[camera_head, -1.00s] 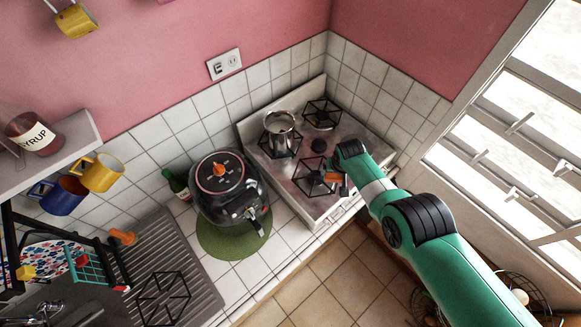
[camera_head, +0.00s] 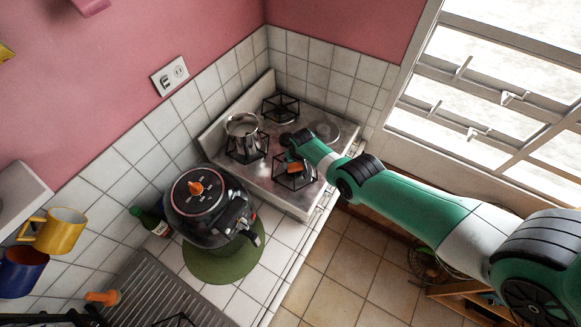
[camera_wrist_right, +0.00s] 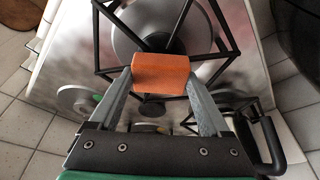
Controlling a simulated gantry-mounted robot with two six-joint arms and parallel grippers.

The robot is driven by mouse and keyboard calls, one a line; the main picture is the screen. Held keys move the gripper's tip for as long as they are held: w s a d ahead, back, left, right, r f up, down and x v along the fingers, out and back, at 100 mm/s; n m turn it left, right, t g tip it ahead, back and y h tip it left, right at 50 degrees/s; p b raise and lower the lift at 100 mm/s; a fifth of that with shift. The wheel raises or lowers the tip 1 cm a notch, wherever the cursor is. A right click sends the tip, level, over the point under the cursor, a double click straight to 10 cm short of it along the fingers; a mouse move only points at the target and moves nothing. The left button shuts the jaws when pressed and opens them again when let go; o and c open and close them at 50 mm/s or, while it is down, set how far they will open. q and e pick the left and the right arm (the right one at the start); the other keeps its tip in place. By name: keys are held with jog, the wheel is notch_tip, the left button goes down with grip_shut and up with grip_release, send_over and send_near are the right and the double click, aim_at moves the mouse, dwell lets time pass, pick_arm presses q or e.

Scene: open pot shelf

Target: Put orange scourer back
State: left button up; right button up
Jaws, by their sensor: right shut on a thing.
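The orange scourer (camera_wrist_right: 161,72) is a small orange block held between the two fingertips of my right gripper (camera_wrist_right: 161,84) in the right wrist view. In the head view the orange scourer (camera_head: 295,168) shows as a small orange patch over the front burner of the stove (camera_head: 254,182). My right gripper (camera_head: 292,162) is there too, partly hidden by its own arm. A black burner grate (camera_wrist_right: 222,50) lies just beyond the scourer in the wrist view; I cannot tell whether they touch. My left gripper is in neither view.
A metal pot (camera_head: 242,126) stands on a burner beside my right gripper. A black air fryer (camera_head: 212,214) sits on a green mat (camera_head: 197,262) to the left. A green bottle (camera_head: 150,219), a ribbed drainboard (camera_head: 145,293) and hanging mugs (camera_head: 60,231) lie further left.

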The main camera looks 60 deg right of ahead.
jog(key=shift+w+r, duration=0.1)
jog(key=shift+f+b, duration=0.3)
jog(key=shift+f, duration=0.25)
jog(key=o, duration=1.3)
jog(key=shift+r, duration=0.15)
